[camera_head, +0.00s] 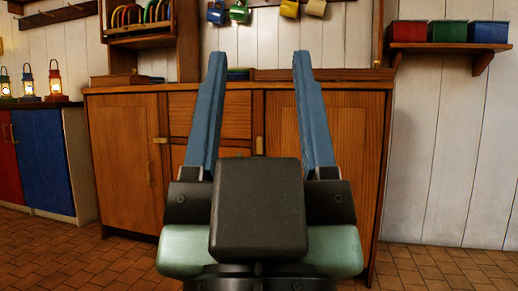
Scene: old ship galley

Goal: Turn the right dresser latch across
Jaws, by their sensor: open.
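The wooden dresser (126,125) stands ahead with a left door, drawers in the middle and a right door (350,130). The right latch (259,145) is a small pale piece at the left edge of the right door; it looks upright. The left latch (160,140) lies level at the edge of the left door. My gripper (259,60) is open and empty, its two blue fingers pointing up in the picture. The right latch shows between the fingers, just above the dark gripper body. I cannot tell how far the fingers are from the dresser.
A plate rack (140,28) stands on the dresser's left, and several mugs (239,11) hang above. A shelf (450,47) with coloured boxes is at right. Lanterns (55,82) stand on the blue cabinet (42,155) at left. The tiled floor (440,270) is clear at right.

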